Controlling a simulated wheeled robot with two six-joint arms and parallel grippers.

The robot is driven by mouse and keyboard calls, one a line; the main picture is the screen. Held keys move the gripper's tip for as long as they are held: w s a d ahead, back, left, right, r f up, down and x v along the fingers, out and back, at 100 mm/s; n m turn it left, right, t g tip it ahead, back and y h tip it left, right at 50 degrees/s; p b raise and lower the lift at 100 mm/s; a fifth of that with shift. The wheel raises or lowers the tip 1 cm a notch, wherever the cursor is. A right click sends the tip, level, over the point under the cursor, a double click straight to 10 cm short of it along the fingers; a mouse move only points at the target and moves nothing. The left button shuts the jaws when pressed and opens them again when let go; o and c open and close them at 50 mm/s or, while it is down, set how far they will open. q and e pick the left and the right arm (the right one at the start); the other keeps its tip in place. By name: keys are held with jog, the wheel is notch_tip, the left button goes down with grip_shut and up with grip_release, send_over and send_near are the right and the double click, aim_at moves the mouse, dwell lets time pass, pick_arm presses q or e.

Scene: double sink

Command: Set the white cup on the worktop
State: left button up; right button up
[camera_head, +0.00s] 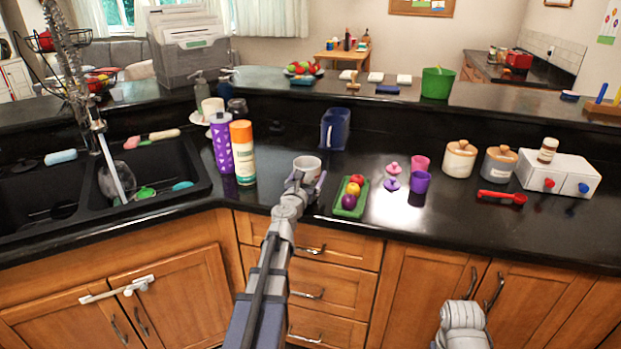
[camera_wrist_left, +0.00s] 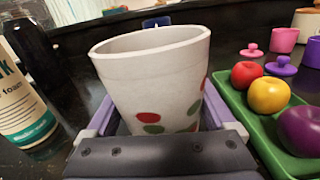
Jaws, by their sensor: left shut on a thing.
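The white cup (camera_head: 307,164) is at the middle of the black worktop (camera_head: 390,225), between the spray can and the green tray. My left gripper (camera_head: 304,184) is shut on it. In the left wrist view the cup (camera_wrist_left: 155,75) stands between the purple-grey fingers, open end up, with red and green spots low on its side. It looks roughly upright. Its base is hidden by the gripper, so I cannot tell whether it touches the worktop. Part of my right arm shows at the bottom right, but its gripper is out of view.
A purple cup-like bottle (camera_head: 221,147) and an orange-capped spray can (camera_head: 243,152) stand left of the cup. A green tray (camera_head: 337,208) with fruit lies close on its right. A blue pitcher (camera_head: 335,128) stands behind. The worktop's front right is clear.

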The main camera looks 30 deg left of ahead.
pick_arm(q)
jog(key=shift+f, duration=0.2)
jog(key=o, duration=1.4)
jog(key=shift+r, duration=0.1)
